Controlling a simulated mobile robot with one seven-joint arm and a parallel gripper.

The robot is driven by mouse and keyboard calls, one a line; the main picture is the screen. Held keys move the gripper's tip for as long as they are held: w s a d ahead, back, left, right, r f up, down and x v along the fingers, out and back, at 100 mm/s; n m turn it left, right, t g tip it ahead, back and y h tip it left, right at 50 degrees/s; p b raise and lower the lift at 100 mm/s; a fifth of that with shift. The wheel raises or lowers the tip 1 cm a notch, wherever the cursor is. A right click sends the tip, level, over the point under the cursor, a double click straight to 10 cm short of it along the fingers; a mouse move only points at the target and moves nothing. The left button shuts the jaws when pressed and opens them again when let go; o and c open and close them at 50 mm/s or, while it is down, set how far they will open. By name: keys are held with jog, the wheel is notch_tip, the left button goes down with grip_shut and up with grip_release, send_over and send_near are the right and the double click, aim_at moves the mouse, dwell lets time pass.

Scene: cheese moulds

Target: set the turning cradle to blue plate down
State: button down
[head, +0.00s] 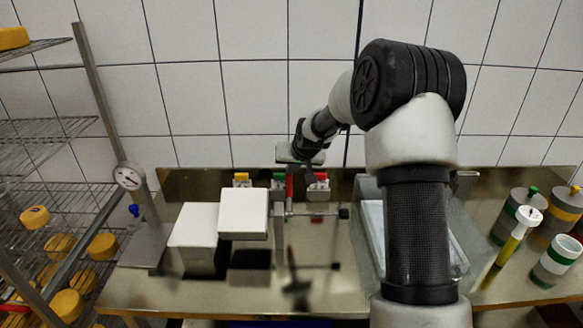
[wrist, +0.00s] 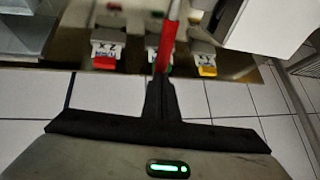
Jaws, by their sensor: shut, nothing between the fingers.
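My gripper (head: 289,188) hangs at the back of the bench in the head view, its slim red fingers shut together and empty. In the wrist view the closed red fingers (wrist: 171,35) point toward the top edge. Just left of and below the gripper in the head view is a white block (head: 243,209), raised above the bench. A thin horizontal rod (head: 318,213) with a black knob (head: 343,213) extends to the right beside the gripper. I cannot tell which parts form the turning cradle, and no blue plate is clearly visible. Whether the fingers touch anything is unclear.
Yellow, green and red tags (head: 318,180) line the bench back. Another white block (head: 194,225) stands left. A metal tray (head: 371,215) lies partly behind my arm. Banded cylinders (head: 557,259) stand right; a cheese rack (head: 45,150) stands left. The front middle bench is fairly clear.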

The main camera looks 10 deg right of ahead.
aim_at(291, 176)
jog(key=shift+w+f, duration=0.25)
jog(key=shift+w, duration=0.05)
jog(key=shift+w+d+f+g+b, duration=0.15)
jog(key=shift+w+f+g+b, duration=0.3)
jog(key=shift+f+g, duration=0.45)
jog(key=shift+d+b+x, duration=0.15)
jog(key=shift+b+x, duration=0.25)
jog(key=shift+x, duration=0.35)
jog(key=shift+d+b+x, duration=0.1)
jog(key=shift+b+x, duration=0.25)
jog(key=shift+x, duration=0.35)
jog(key=shift+s+f, duration=0.2)
jog(key=shift+f, duration=0.15)
